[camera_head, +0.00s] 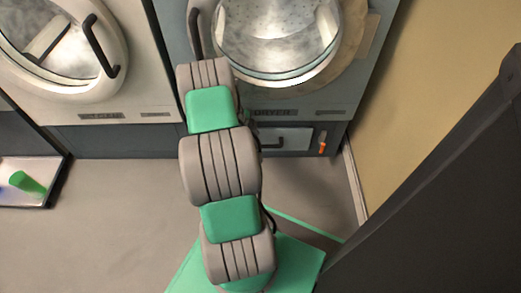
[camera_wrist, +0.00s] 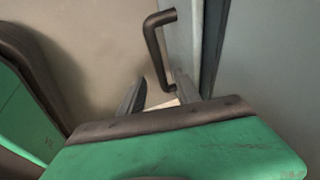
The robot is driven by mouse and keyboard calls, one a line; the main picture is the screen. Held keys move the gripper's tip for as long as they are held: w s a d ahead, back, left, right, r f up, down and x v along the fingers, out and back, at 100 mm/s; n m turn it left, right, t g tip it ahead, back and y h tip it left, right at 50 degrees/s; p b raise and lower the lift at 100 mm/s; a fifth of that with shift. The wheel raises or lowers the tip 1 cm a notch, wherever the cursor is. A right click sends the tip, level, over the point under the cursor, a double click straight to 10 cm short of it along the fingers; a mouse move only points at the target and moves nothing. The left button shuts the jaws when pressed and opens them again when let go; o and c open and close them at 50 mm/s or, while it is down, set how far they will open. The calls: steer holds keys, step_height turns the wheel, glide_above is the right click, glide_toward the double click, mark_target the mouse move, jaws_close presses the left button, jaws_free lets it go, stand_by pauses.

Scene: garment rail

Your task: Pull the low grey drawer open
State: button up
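The low grey drawer (camera_head: 292,139) sits at the base of the dryer, its front partly covered by my arm on the left. A dark bar handle (camera_head: 268,144) shows on its front, and the drawer looks shut. My gripper is hidden behind my arm in the head view. In the wrist view my gripper (camera_wrist: 160,79) is open, its two fingers apart. A dark bent bar handle (camera_wrist: 156,50) stands off a grey panel (camera_wrist: 183,40) just beyond the fingers; it looks like the drawer's handle. Its near end lies between the fingertips in the picture; I cannot tell about contact.
The dryer (camera_head: 340,100) with its round door stands above the drawer, a washer (camera_head: 90,110) to its left. An orange-tipped item (camera_head: 322,143) is right of the drawer. A tan wall (camera_head: 415,90) closes the right side. A tray (camera_head: 50,192) holds a green cup; floor (camera_head: 120,215) is clear.

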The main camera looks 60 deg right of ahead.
mark_target(262, 146)
steer(key=b+x, duration=0.2)
steer(key=x, duration=0.4)
steer(key=shift+f+b, duration=0.25)
steer(key=shift+b, duration=0.05)
steer(key=shift+c, duration=0.4)
jaws_close()
stand_by(0.5)
steer(key=shift+a, duration=0.25)
steer(key=shift+s, duration=0.1)
